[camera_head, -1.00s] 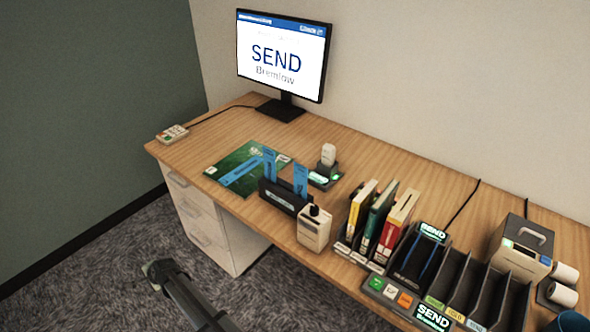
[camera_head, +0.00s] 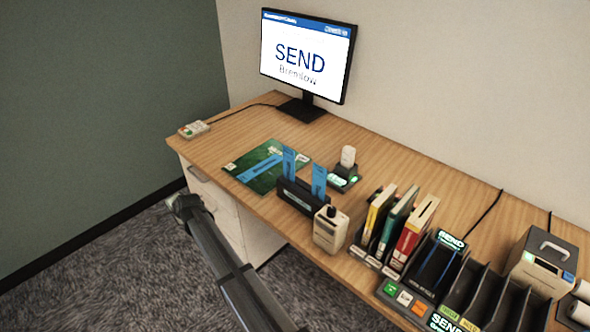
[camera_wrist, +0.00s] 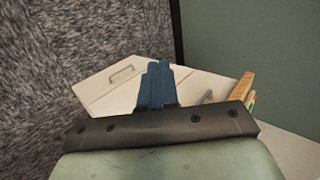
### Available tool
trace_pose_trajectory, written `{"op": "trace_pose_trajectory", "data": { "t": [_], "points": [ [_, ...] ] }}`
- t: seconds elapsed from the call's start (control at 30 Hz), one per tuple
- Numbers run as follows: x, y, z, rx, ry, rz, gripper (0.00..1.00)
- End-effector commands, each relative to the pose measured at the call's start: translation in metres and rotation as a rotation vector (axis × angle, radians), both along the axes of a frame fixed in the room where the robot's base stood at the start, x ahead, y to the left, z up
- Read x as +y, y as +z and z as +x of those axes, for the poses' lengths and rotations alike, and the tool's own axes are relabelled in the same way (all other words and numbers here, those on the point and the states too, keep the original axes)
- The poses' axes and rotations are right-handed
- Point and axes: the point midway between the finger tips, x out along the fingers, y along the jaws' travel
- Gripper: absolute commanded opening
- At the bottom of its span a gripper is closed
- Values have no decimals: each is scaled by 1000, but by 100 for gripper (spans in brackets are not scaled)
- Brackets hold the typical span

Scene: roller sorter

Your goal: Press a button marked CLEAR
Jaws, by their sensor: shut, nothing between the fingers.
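No button label reads clearly as CLEAR in these views. A small pale keypad (camera_head: 194,129) with coloured buttons lies at the desk's far left corner, on a cable. A dark panel at the front right has a green button (camera_head: 390,288), a white button (camera_head: 405,298) and an orange button (camera_head: 419,308), too small to read. My gripper (camera_head: 180,203) is in front of the desk's left end, over the carpet side, apart from the keypad. In the wrist view its blue fingers (camera_wrist: 160,66) are together, with nothing between them.
A white drawer unit (camera_head: 218,205) stands below the desk's left end, close to my gripper. A monitor (camera_head: 307,55) reads SEND. A green mat (camera_head: 262,170), a dark holder with blue cards (camera_head: 297,193), a pale device (camera_head: 330,229) and upright books (camera_head: 398,219) stand on the desk. Wood near the keypad is clear.

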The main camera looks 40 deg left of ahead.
Motion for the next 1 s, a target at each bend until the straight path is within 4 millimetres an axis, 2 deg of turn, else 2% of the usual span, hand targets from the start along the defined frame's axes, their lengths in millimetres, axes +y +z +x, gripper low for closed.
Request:
{"op": "trace_pose_trajectory", "data": {
  "t": [0.03, 0.1, 0.47, 0.8, 1.0],
  "points": [
    [-2, 12, 19, -21, -7, 9, 0],
    [-5, 26, 43, -49, -13, 18, 0],
    [-30, 99, 166, -206, -51, 54, 0],
    [-71, 166, 274, -357, -90, 64, 0],
    [-102, 202, 332, -438, -114, 58, 0]
  ]
}}
